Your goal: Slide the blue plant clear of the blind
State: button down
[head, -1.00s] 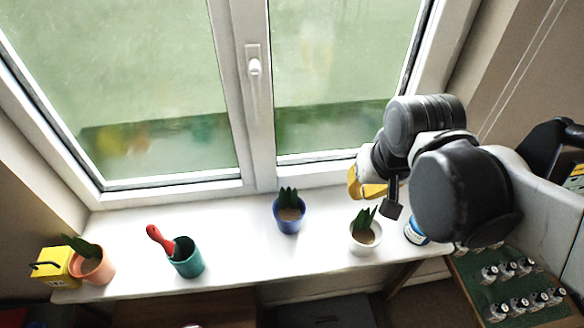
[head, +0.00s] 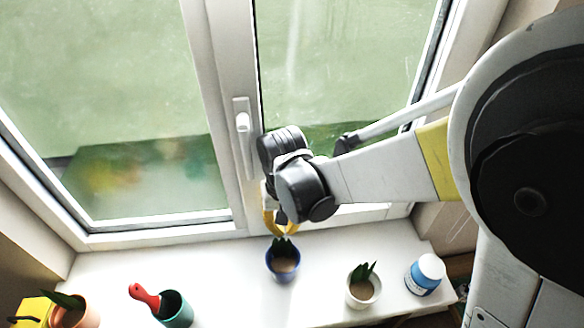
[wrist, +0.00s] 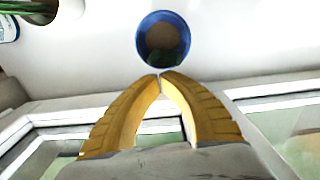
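The blue plant, a blue pot (head: 283,276) with dark green leaves, stands upright on the white windowsill (head: 225,285) in front of the window's middle post. It also shows in the wrist view (wrist: 163,58), seen from above. My gripper (wrist: 161,75) has yellow fingers whose tips meet with nothing between them. The tips are close to the pot's window-side edge; I cannot tell whether they touch it. In the head view my wrist partly hides the fingers, just behind the plant. I see no blind clearly in these views.
A white pot with a plant (head: 362,290) and a blue-and-white jar (head: 425,275) stand to the right. A teal pot (head: 175,312) holding a red-handled tool and an orange pot (head: 75,314) stand to the left.

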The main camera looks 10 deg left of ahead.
jog(key=shift+f+b, duration=0.35)
jog(key=shift+f, duration=1.45)
jog(key=s+d, duration=0.2)
jog(key=s, duration=0.7)
jog(key=shift+d+b, duration=0.35)
jog(key=shift+d, duration=0.05)
